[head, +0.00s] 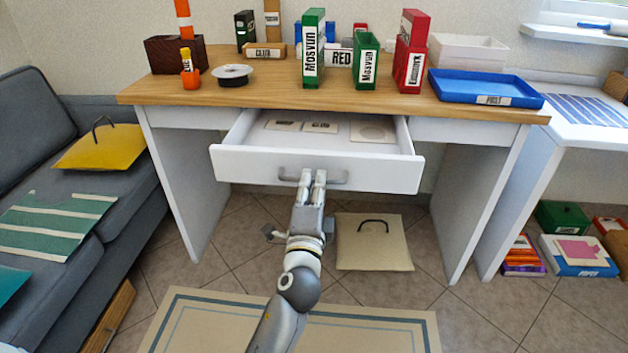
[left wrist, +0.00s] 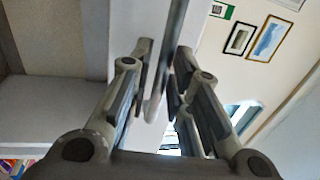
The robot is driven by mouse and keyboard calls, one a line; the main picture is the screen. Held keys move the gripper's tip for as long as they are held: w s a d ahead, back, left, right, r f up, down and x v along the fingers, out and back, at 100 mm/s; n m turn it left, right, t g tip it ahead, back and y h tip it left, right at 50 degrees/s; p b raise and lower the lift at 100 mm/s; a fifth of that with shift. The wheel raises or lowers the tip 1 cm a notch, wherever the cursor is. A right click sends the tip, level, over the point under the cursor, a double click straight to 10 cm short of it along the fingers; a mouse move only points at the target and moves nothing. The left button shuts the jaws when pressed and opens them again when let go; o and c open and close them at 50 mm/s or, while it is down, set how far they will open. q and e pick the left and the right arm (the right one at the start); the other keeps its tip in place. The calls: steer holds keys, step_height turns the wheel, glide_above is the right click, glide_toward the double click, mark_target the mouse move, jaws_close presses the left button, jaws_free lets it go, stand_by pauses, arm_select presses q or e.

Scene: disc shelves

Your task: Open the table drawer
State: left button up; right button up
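The table drawer (head: 305,163) is pulled out well beyond the front of the wood-topped table (head: 390,105). Its open top shows a few flat pieces lying inside. A grey bar handle (head: 338,180) is fixed across the drawer front. My left gripper (head: 312,177) is at the middle of this handle. In the left wrist view the handle (left wrist: 177,30) runs between the left gripper's fingers (left wrist: 163,75), which look closed around it with little gap. The finger contact is partly hidden in the head view. My right gripper does not show.
Blocks and boxes stand on the tabletop, with a blue tray (head: 480,88) at its right. A beige lidded square (head: 373,243) with a handle lies on the floor under the drawer. A grey sofa (head: 110,190) is at left. The floor before the table holds a rug (head: 395,318).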

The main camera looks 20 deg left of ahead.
arm_select(q)
steer(key=v, duration=0.6)
stand_by(0.4)
